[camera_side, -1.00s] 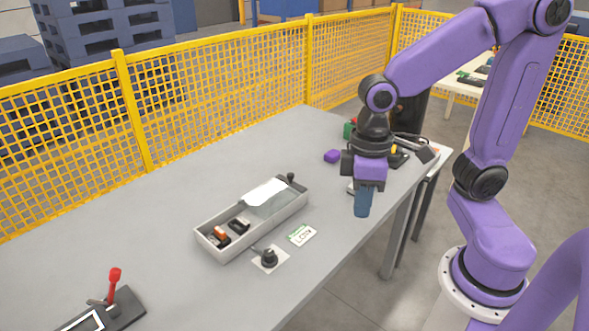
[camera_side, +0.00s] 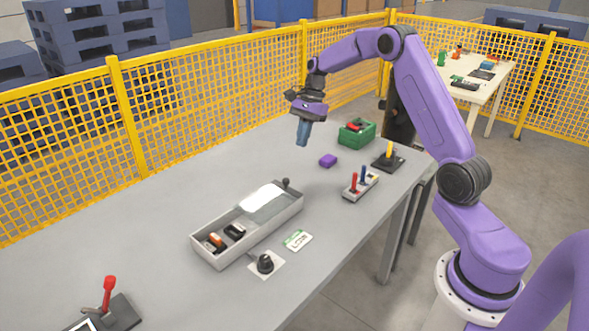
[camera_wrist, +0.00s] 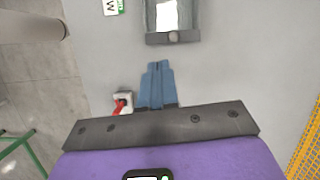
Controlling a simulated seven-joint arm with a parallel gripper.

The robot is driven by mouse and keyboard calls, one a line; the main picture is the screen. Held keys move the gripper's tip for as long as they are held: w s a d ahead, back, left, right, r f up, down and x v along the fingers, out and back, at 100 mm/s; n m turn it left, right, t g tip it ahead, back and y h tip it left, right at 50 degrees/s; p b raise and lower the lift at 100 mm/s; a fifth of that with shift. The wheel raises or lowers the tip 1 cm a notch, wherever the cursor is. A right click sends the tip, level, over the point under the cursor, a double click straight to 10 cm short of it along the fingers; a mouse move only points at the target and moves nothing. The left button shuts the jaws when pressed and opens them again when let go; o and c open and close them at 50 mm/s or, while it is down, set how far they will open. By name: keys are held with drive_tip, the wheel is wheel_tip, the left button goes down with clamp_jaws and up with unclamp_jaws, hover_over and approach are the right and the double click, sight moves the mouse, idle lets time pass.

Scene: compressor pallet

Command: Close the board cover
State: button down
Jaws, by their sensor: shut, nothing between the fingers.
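The grey board box (camera_side: 222,262) lies on the table in the side view. Its near-left part is uncovered and shows an orange-and-black switch (camera_side: 213,242) and a black one (camera_side: 235,230). The pale, shiny cover (camera_side: 264,201) lies over the far-right part, with a dark knob (camera_side: 286,183) at that end. In the wrist view the box's knob end shows at the top, with the cover (camera_wrist: 166,14) and knob (camera_wrist: 173,38). My gripper (camera_side: 301,143) is shut and empty, above the table beyond the knob end. Its blue fingers (camera_wrist: 157,66) point toward the knob in the wrist view.
A black knob (camera_side: 265,264) and label card (camera_side: 298,240) lie before the box. A red lever (camera_side: 109,293) is front-left.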

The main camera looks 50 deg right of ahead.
drive_tip(key=w+d+f+m, duration=0.1)
drive_tip(key=d+f+m, duration=0.15)
drive_tip(key=d, duration=0.35)
drive_tip(key=w+a+f, duration=0.1)
drive_tip(key=a+f, duration=0.6)
drive_tip(key=f, duration=0.1)
drive_tip(key=shift+f+t, duration=0.3)
drive_tip(key=shift+f, duration=0.1)
drive_tip(key=shift+w+a+m, duration=0.1)
drive_tip(key=shift+a+m, duration=0.05)
drive_tip(key=shift+m, duration=0.1)
hover_over(259, 209)
drive_tip(key=shift+a, duration=0.1)
idle(0.3)
